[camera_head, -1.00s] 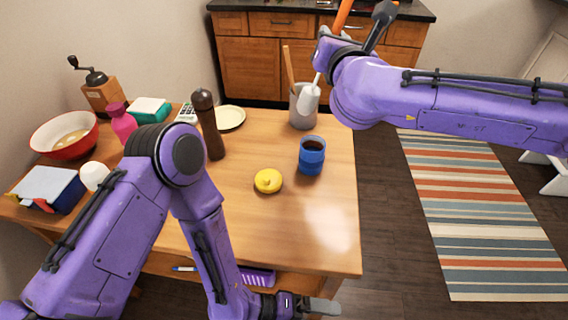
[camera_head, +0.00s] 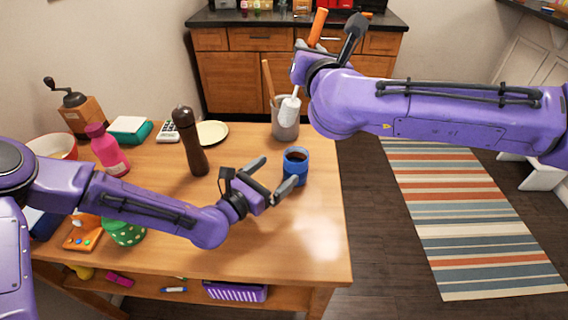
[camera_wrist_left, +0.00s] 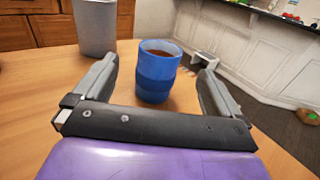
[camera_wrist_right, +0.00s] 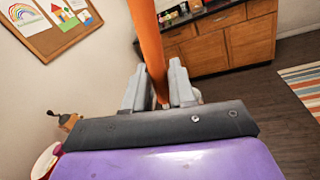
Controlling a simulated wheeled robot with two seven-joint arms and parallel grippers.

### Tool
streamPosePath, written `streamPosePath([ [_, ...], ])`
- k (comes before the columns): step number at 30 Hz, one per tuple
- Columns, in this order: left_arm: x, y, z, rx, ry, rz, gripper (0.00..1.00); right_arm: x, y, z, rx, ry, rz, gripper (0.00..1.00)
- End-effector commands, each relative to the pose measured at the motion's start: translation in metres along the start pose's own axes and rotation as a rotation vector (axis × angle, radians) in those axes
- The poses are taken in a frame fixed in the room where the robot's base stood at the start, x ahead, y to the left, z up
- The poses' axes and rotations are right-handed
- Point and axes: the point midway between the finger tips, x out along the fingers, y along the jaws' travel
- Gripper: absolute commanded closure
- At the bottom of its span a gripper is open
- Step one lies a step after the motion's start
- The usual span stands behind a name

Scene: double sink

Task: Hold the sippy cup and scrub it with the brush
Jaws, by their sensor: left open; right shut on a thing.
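The sippy cup (camera_head: 295,174) is blue and open at the top, with brown showing inside. It stands upright on the table. My left gripper (camera_head: 273,174) is open and low over the table, beside the cup. In the left wrist view the cup (camera_wrist_left: 156,84) shows ahead between the spread fingers, touching neither. My right gripper (camera_head: 329,40) is shut on the orange handle of the brush (camera_head: 318,27), seen also in the right wrist view (camera_wrist_right: 149,45). The brush's white head (camera_head: 289,110) hangs down in front of the grey holder.
The grey holder (camera_head: 279,130) with a wooden handle stands behind the cup. A brown pepper mill (camera_head: 190,145), a pink bottle (camera_head: 108,152) and a pale plate (camera_head: 211,133) stand to the left. The table's front right is clear.

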Motion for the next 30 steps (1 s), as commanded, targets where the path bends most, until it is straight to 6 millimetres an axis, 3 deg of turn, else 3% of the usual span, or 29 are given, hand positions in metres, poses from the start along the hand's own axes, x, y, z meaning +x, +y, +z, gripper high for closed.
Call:
streamPosePath([
  [6, 0.051, -0.002, 0.0, 0.006, -0.002, -0.004, 0.02, 0.0, 0.0, 0.0, 0.0, 0.0, 0.0, 1.0],
  [12, 0.088, -0.002, 0.0, 0.005, -0.001, -0.003, 0.02, 0.0, 0.0, 0.0, 0.0, 0.0, 0.0, 1.0],
  [17, 0.101, -0.002, 0.0, 0.003, -0.002, -0.003, 0.02, 0.0, 0.0, 0.0, 0.0, 0.0, 0.0, 1.0],
  [25, 0.102, -0.002, 0.0, 0.003, -0.002, -0.003, 0.02, 0.0, 0.0, 0.0, 0.0, 0.0, 0.0, 1.0],
  [30, 0.102, -0.002, 0.0, 0.004, -0.002, -0.003, 0.57, 0.0, 0.0, 0.0, 0.0, 0.0, 0.0, 1.0],
])
